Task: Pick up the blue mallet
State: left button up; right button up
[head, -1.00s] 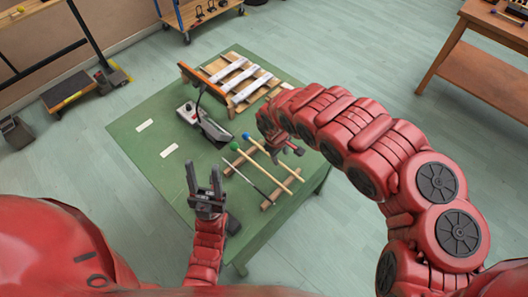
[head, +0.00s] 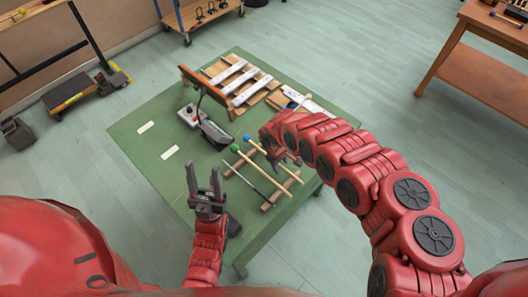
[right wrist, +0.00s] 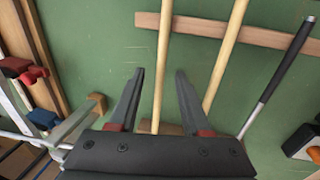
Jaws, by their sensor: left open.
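The blue mallet (head: 247,138) lies on the green table, its blue head toward the far side and its pale wooden handle running down to the right. The green mallet (head: 235,148) and a dark-handled stick (head: 247,182) lie beside it. My right gripper (head: 275,158) is by the blue mallet's handle, partly hidden by its own arm. In the right wrist view, my right gripper (right wrist: 159,72) is open, and the leftmost wooden handle (right wrist: 162,60) runs between its fingers in the picture; the height gap cannot be told. My left gripper (head: 203,178) is open and empty over the near-left table.
Wooden support bars (head: 282,188) lie under the sticks. A grey box device (head: 205,125) stands left of them on the green table (head: 150,160), with a slatted xylophone-like frame (head: 240,80) behind. The table's left side is mostly clear.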

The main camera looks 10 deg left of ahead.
grip_shut()
dwell(1.3)
